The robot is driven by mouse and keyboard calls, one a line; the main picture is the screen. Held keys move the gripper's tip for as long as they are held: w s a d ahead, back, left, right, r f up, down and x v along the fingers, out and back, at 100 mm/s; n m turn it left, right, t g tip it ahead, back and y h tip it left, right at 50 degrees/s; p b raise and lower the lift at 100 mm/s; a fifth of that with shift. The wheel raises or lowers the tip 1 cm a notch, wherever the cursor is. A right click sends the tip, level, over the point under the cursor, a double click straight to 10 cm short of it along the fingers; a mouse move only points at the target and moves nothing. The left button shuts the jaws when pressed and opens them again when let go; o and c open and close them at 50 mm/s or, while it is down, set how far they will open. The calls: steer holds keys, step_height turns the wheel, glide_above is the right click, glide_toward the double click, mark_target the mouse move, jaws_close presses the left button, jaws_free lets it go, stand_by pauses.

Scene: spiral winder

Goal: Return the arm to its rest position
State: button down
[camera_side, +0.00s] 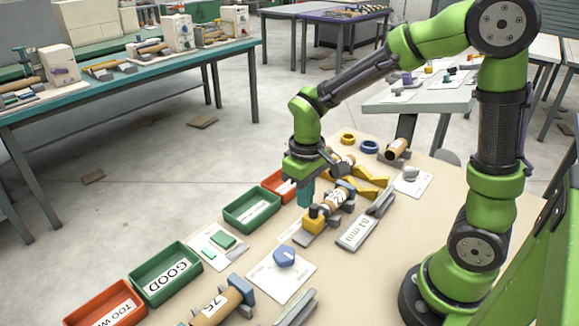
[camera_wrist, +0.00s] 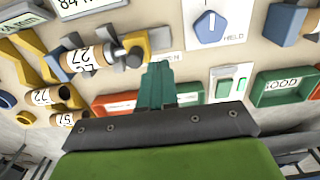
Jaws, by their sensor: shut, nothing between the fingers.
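My gripper (camera_side: 305,195) points down above the beige table (camera_side: 392,272), its teal fingers closed together with nothing between them. In the side view it is between a green tray (camera_side: 235,220) and the winder's yellow block (camera_side: 313,222). The closed fingers (camera_wrist: 158,75) also show in the wrist view, near the yellow and grey winder (camera_wrist: 135,46). A brown tube with a white number label (camera_wrist: 88,58) sits on that winder, apart from the fingers. My arm reaches out over the table, bent at the elbow.
A blue knob (camera_side: 284,257) stands on a white card. A GOOD tray (camera_side: 165,274) and a red tray (camera_side: 105,305) are at the front left. More brown tubes on grey stands (camera_side: 397,149), and yellow forked holders (camera_side: 362,190), are behind the winder. Space above the table's right is clear.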

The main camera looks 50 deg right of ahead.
steer(key=shift+r, duration=0.5)
steer(key=s+a+r+m+t+y, duration=0.1)
steer(key=s+r+m+t+y, duration=0.1)
steer(key=s+r+m+t, duration=0.2)
steer(key=s+r+t, duration=0.3)
steer(key=s+r, duration=0.2)
steer(key=r, duration=0.3)
steer(key=shift+r, duration=0.15)
